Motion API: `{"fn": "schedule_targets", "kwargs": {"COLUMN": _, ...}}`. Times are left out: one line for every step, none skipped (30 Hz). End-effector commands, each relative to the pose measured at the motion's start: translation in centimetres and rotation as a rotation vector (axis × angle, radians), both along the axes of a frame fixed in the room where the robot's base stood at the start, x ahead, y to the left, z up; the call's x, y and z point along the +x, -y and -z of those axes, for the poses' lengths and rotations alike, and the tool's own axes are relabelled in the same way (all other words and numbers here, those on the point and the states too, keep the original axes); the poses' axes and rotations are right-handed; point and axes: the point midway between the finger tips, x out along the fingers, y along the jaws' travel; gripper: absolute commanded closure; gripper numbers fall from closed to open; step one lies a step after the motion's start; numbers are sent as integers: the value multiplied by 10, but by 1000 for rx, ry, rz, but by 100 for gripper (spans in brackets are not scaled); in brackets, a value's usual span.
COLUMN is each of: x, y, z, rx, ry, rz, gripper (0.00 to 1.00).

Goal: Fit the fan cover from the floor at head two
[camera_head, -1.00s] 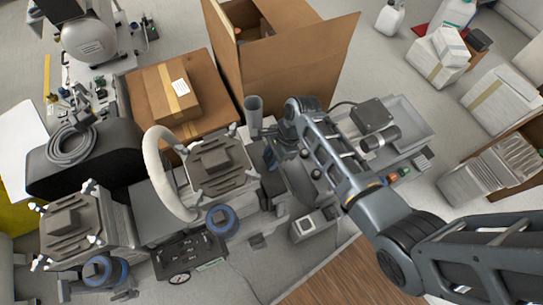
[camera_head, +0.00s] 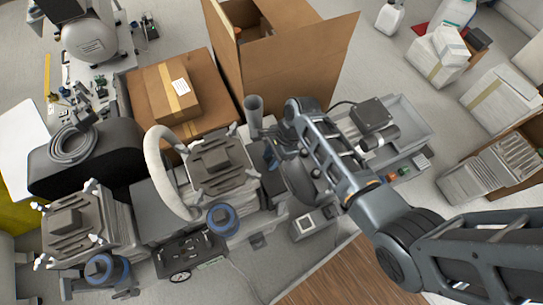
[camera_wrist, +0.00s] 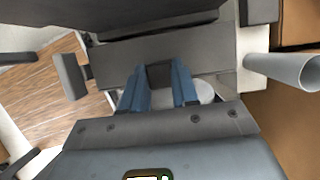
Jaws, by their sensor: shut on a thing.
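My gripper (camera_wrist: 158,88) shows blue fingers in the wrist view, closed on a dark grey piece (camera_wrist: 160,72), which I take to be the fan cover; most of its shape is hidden. In the head view my gripper (camera_head: 271,157) is low beside the right end of the middle compressor head (camera_head: 218,163), mostly behind my arm. A dark rounded body (camera_head: 298,182) lies just right of it, partly covered by the arm; I cannot tell whether it is the cover or a motor. Another finned head (camera_head: 72,222) stands at the left. Which is head two is not readable.
A white hose (camera_head: 157,165) arches left of the middle head. A grey upright tube (camera_head: 254,112) stands close behind the gripper and also shows in the wrist view (camera_wrist: 285,70). An open carton (camera_head: 290,65) is behind. A grey tray (camera_head: 408,115) lies right of the arm.

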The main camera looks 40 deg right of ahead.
Motion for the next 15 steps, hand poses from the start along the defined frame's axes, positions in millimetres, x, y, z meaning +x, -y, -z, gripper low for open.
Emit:
{"fn": "schedule_targets", "kwargs": {"x": 1, "y": 0, "z": 0, "rx": 0, "ry": 1, "rz": 0, "gripper": 100}}
{"fn": "schedule_targets", "kwargs": {"x": 1, "y": 0, "z": 0, "rx": 0, "ry": 1, "rz": 0, "gripper": 100}}
{"fn": "schedule_targets", "kwargs": {"x": 0, "y": 0, "z": 0, "rx": 0, "ry": 1, "rz": 0, "gripper": 100}}
{"fn": "schedule_targets", "kwargs": {"x": 0, "y": 0, "z": 0, "rx": 0, "ry": 1, "rz": 0, "gripper": 100}}
{"fn": "schedule_targets", "kwargs": {"x": 0, "y": 0, "z": 0, "rx": 0, "ry": 1, "rz": 0, "gripper": 70}}
{"fn": "schedule_targets", "kwargs": {"x": 0, "y": 0, "z": 0, "rx": 0, "ry": 1, "rz": 0, "gripper": 66}}
{"fn": "schedule_targets", "kwargs": {"x": 0, "y": 0, "z": 0, "rx": 0, "ry": 1, "rz": 0, "gripper": 63}}
{"fn": "schedule_targets", "kwargs": {"x": 0, "y": 0, "z": 0, "rx": 0, "ry": 1, "rz": 0, "gripper": 60}}
{"fn": "schedule_targets", "kwargs": {"x": 0, "y": 0, "z": 0, "rx": 0, "ry": 0, "rz": 0, "gripper": 56}}
{"fn": "schedule_targets", "kwargs": {"x": 0, "y": 0, "z": 0, "rx": 0, "ry": 0, "rz": 0, "gripper": 54}}
{"fn": "schedule_targets", "kwargs": {"x": 0, "y": 0, "z": 0, "rx": 0, "ry": 0, "rz": 0, "gripper": 51}}
{"fn": "schedule_targets", "kwargs": {"x": 0, "y": 0, "z": 0, "rx": 0, "ry": 0, "rz": 0, "gripper": 47}}
{"fn": "schedule_targets", "kwargs": {"x": 0, "y": 0, "z": 0, "rx": 0, "ry": 0, "rz": 0, "gripper": 44}}
{"fn": "schedule_targets", "kwargs": {"x": 0, "y": 0, "z": 0, "rx": 0, "ry": 0, "rz": 0, "gripper": 41}}
{"fn": "schedule_targets", "kwargs": {"x": 0, "y": 0, "z": 0, "rx": 0, "ry": 0, "rz": 0, "gripper": 41}}
